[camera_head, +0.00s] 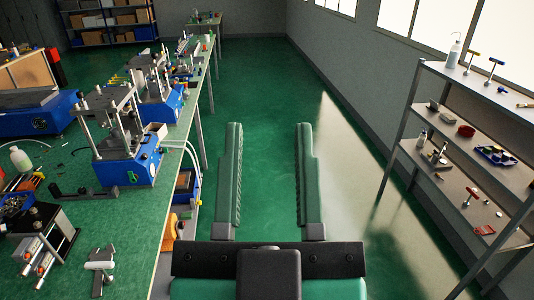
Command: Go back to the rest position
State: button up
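My gripper (270,127) reaches forward from the bottom middle of the picture. Its two long green, ridged fingers are wide apart, with only green floor visible between them. It is open and empty. It is over the aisle, to the right of the bench (172,205) and to the left of the shelf rack (440,68), and appears clear of both. No mark of a rest position is visible.
Blue crimping presses (143,160) stand along the bench, with small tools and a white bottle (20,158) around them. The shelf rack at right holds bottles and tools. The green floor (265,75) ahead is clear.

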notch_tip(320, 180, up, 29)
jog(key=p, duration=2.9)
jog(key=shift+a+r, duration=0.15)
